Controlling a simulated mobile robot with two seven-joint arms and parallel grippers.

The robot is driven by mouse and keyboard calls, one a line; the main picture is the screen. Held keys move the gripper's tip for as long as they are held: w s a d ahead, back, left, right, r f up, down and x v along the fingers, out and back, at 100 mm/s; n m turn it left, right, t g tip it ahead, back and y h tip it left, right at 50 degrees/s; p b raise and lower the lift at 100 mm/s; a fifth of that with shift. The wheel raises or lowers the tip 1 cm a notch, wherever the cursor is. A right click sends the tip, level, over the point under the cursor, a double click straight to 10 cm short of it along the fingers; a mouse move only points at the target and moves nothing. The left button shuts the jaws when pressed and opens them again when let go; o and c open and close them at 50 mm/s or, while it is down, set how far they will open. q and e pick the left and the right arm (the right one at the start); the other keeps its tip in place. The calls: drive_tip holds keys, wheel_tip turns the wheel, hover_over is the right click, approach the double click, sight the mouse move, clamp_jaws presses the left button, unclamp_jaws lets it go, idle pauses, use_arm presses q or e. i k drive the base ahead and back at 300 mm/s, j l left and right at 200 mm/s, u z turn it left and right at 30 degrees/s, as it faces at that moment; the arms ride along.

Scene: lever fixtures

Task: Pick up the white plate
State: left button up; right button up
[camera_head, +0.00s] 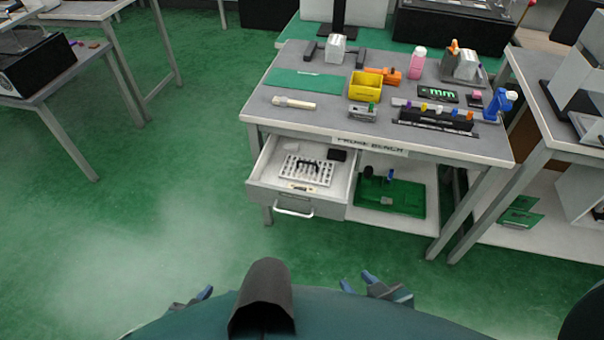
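A white plate (308,171) with rows of dark holes and a black handle-like piece on top lies flat in the pulled-out drawer (262,190) of the bench. My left gripper (193,298) is low at the bottom of the view, in front of and left of the drawer. My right gripper (359,282) is low at the bottom, right of the drawer front. Both are partly hidden by my own body. Their fingertips look apart and empty, and both are well away from the plate.
A black block (337,155) and a pale piece (284,145) share the drawer. A green tray (392,196) sits on the shelf to its right. The bench top (330,113) holds a yellow bin (364,87) and several tools. Green floor (150,215) is clear in front.

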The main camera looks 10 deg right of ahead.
sight(315, 176)
drive_tip(key=i+j+z, duration=0.35)
drive_tip(key=i+j, duration=0.3)
drive_tip(key=i, duration=0.15)
drive_tip(key=z, duration=1.35)
